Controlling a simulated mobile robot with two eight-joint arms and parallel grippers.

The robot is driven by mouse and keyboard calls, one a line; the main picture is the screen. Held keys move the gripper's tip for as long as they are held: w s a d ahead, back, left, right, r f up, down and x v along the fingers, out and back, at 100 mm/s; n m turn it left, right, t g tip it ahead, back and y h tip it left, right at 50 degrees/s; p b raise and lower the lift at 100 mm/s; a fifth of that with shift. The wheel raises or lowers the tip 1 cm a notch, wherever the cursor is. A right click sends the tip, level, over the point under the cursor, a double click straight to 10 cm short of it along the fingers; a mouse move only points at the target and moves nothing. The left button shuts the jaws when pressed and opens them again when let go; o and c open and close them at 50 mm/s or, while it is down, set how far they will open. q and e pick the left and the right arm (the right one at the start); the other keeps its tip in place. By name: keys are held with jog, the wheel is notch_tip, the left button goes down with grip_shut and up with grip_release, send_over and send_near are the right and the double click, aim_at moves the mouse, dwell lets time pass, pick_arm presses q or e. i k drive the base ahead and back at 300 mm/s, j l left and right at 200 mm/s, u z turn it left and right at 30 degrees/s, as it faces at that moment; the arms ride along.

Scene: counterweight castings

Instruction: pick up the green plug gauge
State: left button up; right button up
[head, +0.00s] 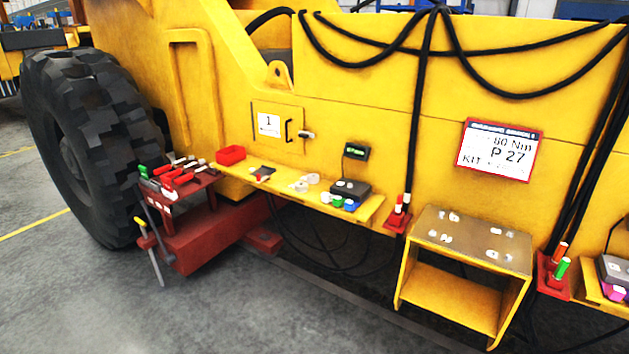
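Another green piece (143,171) tops a tool on the red rack at the left. A small green round item (337,201) lies on the yellow shelf by the dark scale. Neither of my grippers shows in the head view.
A yellow step stand (470,241) with small bright parts on its metal top stands left of the red stand. Black hoses (595,150) hang behind the red stand. A yellow shelf (300,187) carries loose items. A large tyre (90,140) is at the left. The grey floor (250,310) in front is clear.

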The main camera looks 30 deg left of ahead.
aim_at(565, 262)
jog(key=i+l+u, duration=0.25)
jog(key=i+l, duration=0.6)
jog(key=i, duration=0.15)
jog(key=i+l+u, duration=0.3)
jog(key=i+l, duration=0.6)
jog(key=l, duration=0.15)
